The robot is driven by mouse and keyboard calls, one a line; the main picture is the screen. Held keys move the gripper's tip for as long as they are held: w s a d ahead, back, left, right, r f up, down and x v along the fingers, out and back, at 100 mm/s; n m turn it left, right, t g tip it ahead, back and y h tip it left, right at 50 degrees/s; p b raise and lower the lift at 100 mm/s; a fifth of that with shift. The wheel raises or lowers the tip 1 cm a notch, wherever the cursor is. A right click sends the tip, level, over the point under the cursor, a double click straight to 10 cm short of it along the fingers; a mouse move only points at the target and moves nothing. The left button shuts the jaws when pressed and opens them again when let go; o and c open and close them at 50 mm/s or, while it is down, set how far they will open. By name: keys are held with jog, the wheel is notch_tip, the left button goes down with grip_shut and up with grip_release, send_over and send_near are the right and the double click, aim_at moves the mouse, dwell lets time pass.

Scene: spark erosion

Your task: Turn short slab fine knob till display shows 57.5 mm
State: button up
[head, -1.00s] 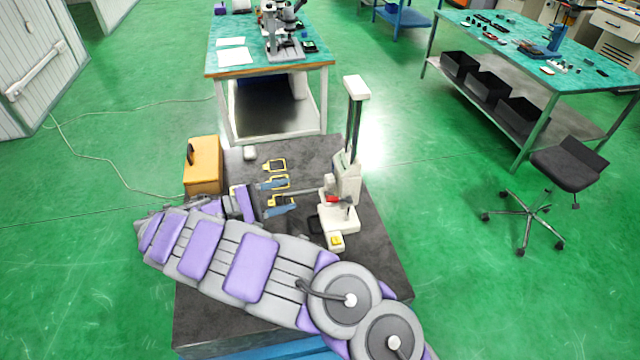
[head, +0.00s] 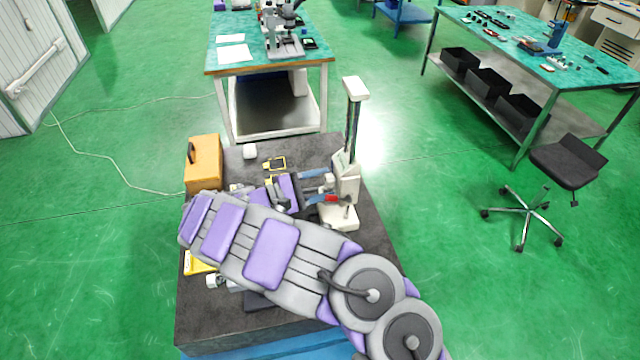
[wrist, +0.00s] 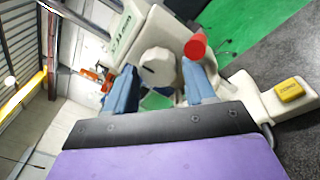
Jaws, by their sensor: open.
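A white measuring stand (head: 345,190) with a tall column stands upright on the dark slab (head: 362,268). Its tilted display (wrist: 122,32) shows in the wrist view; green-tinted digits and a unit are there, too small and slanted to read surely. A round off-white knob (wrist: 157,68) sits below the display, and a red knob (wrist: 195,46) sits right of it. My gripper (wrist: 160,88) is open. Its two blue fingers lie either side of the off-white knob, apart from it as far as I can see. In the head view my gripper (head: 322,187) reaches the stand from the left.
A yellow button (wrist: 289,89) is on the stand's base. An orange case (head: 203,163), a small white block (head: 249,151) and a yellow-framed item (head: 275,163) lie on the slab. A teal-topped table (head: 228,68) stands behind.

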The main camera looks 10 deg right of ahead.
jog(key=c, duration=0.8)
jog(key=shift+f+m+b, duration=0.1)
jog(key=shift+m+b, duration=1.6)
jog(key=shift+b, duration=0.9)
jog(key=o, duration=0.8)
jog(key=shift+a, duration=0.15)
